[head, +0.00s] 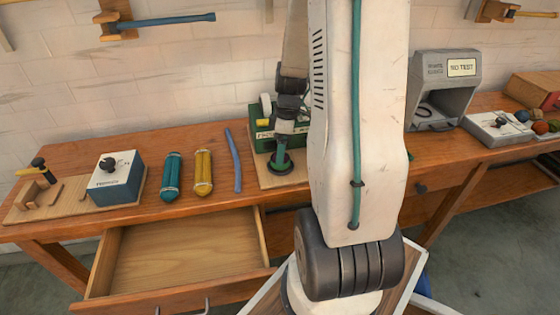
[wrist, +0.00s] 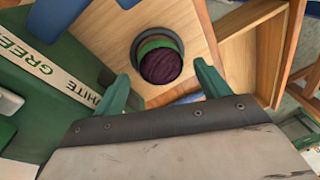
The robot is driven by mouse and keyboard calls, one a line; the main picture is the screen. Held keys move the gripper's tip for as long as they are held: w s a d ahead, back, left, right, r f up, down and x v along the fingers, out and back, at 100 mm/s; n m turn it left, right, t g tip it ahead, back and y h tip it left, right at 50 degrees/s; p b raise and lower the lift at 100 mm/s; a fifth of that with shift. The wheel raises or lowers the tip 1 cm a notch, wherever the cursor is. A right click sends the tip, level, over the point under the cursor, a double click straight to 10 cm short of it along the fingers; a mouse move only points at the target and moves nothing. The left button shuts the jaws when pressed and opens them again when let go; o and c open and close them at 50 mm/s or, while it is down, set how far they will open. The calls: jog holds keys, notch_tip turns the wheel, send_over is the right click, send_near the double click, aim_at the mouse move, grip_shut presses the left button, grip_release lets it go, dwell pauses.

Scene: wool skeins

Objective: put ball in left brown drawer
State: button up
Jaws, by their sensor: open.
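A dark purple ball (wrist: 161,66) sits in a round green and dark holder on a light wooden board (wrist: 112,28), in the wrist view. My gripper (wrist: 162,85) is open, with one green finger to each side of the ball's near edge; I cannot tell whether they touch it. In the head view my gripper (head: 281,157) is low over the board beside the green box, and I cannot make out the purple ball there. The left brown drawer (head: 185,250) is pulled open and looks empty, left of my arm.
A green box (head: 296,120) stands close to my gripper. A blue tube (head: 233,160), yellow skein (head: 203,172), teal skein (head: 172,175) and blue-white box (head: 115,180) lie left. Coloured balls (head: 540,127) and a grey machine (head: 443,90) are at right.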

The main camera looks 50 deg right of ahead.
jog(key=shift+a+f, duration=0.2)
jog(key=shift+f, duration=1.05)
jog(key=c, duration=1.1)
jog(key=shift+c, duration=0.2)
